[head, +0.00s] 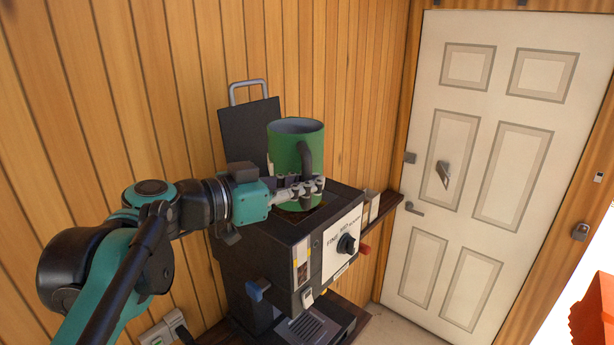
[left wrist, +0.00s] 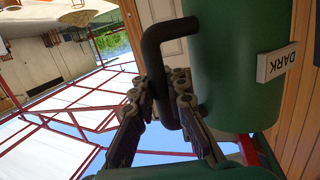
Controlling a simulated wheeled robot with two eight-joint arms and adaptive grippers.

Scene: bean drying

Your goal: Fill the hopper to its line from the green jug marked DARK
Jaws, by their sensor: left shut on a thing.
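The green jug (head: 288,150) is upright over the top of the black machine (head: 275,240). A label reading DARK (left wrist: 277,62) shows on its side in the left wrist view. My left gripper (head: 308,187) is shut on the jug's dark handle (head: 306,157); the fingers (left wrist: 168,92) close around it in the left wrist view. The hopper opening (head: 293,214) is in the machine's top, right under the jug. A little brown shows inside it, but the jug and gripper hide most of it, and I cannot make out the line. My right gripper is not in view.
The hopper's black lid (head: 245,130) stands open behind the jug, against the wooden wall (head: 170,80). A narrow shelf (head: 385,208) and a white door (head: 480,150) are to the right.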

